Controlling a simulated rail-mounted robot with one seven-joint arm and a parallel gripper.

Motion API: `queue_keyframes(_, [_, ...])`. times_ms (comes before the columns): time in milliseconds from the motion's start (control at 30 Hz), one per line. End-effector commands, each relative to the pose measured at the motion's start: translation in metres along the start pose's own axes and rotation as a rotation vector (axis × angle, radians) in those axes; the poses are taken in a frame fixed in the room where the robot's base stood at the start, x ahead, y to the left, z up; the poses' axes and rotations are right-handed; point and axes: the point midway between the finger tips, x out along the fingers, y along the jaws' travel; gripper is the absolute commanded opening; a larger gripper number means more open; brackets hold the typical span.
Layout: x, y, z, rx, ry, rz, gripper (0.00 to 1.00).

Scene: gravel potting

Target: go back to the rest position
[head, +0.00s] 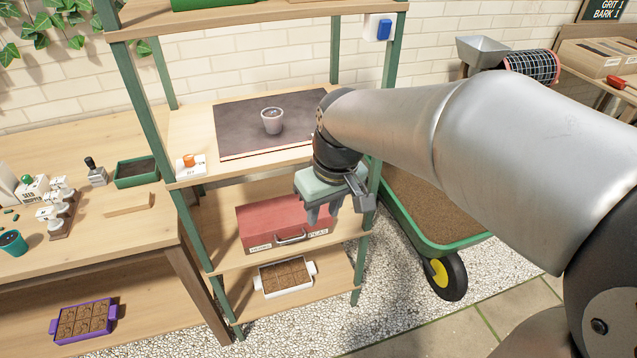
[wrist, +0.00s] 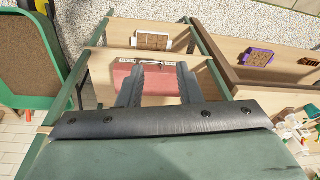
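My gripper (head: 322,216) hangs in front of the green-posted shelf rack (head: 186,226), fingers pointing down. It is just right of the red box (head: 262,228) with a metal handle, which stands on the rack's middle shelf. In the wrist view the two dark fingers (wrist: 160,72) are apart with a gap between them. Nothing is held in the gap, and the red box (wrist: 150,88) shows behind it. My arm reaches in from the right of the head view and hides part of the rack's right side.
A white tray of soil blocks (head: 258,284) is on the low shelf. A green cart (head: 410,232) of soil stands right of the rack, the potting bench (head: 120,235) left. Gravel floor lies in front.

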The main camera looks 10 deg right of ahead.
Motion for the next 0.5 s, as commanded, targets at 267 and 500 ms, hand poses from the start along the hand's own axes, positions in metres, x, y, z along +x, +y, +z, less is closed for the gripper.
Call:
queue_keyframes(267, [0.0, 0.0, 0.0, -0.001, 0.0, 0.0, 0.32])
queue_keyframes(500, [0.004, 0.01, 0.051, 0.12, -0.039, 0.022, 0.32])
